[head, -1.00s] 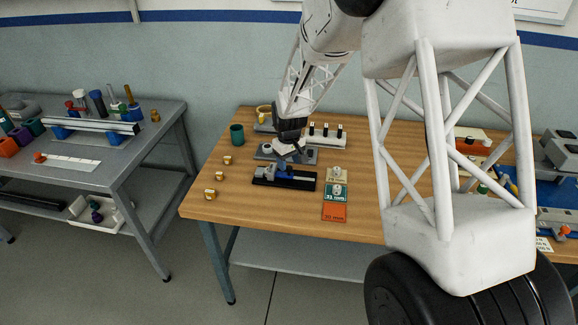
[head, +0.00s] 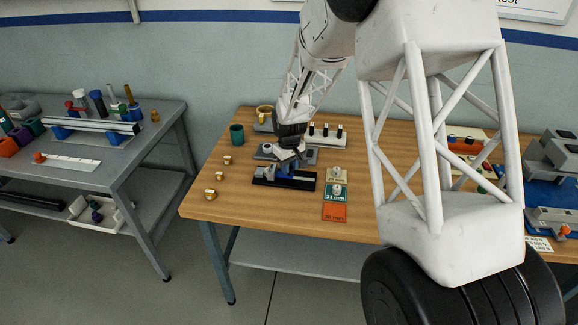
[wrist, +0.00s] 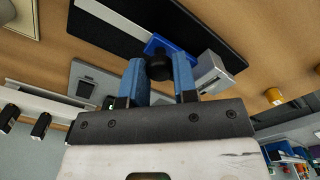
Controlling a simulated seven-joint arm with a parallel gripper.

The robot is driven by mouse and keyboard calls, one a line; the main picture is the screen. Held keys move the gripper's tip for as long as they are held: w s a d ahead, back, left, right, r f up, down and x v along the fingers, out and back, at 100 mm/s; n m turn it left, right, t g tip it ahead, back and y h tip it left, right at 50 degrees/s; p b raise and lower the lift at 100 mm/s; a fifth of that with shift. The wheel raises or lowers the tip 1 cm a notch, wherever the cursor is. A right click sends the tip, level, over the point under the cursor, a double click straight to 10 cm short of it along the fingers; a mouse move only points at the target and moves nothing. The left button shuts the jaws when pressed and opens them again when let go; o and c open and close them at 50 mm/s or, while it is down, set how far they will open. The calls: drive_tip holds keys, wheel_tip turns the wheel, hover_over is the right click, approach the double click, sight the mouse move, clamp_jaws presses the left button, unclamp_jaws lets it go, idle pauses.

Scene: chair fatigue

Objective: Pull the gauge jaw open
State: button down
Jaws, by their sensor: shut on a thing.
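The gauge (head: 267,182) is a long black base on the wooden table, with a blue sliding jaw (head: 284,174) partly hidden below my gripper in the head view. In the wrist view the blue jaw (wrist: 162,43) carries a round black knob (wrist: 158,67). A grey block (wrist: 211,73) stands on the gauge close to the blue jaw. My gripper (wrist: 157,72) is shut on the knob, with one blue finger on each side of it. In the head view my gripper (head: 287,153) is over the gauge, and its fingertips are too small to make out.
Several brass pieces (head: 218,175) lie left of the gauge. A green cup (head: 237,134) stands behind them. To the right lie a green card (head: 335,191) and an orange card (head: 334,212). A white rack (head: 325,136) with black-topped pegs stands behind.

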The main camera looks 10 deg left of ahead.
drive_tip(key=shift+d, duration=2.1)
drive_tip(key=c, duration=0.9)
unclamp_jaws()
drive_tip(key=shift+r, duration=0.15)
wheel_tip(320, 180, up, 8)
drive_tip(key=shift+f, duration=0.25)
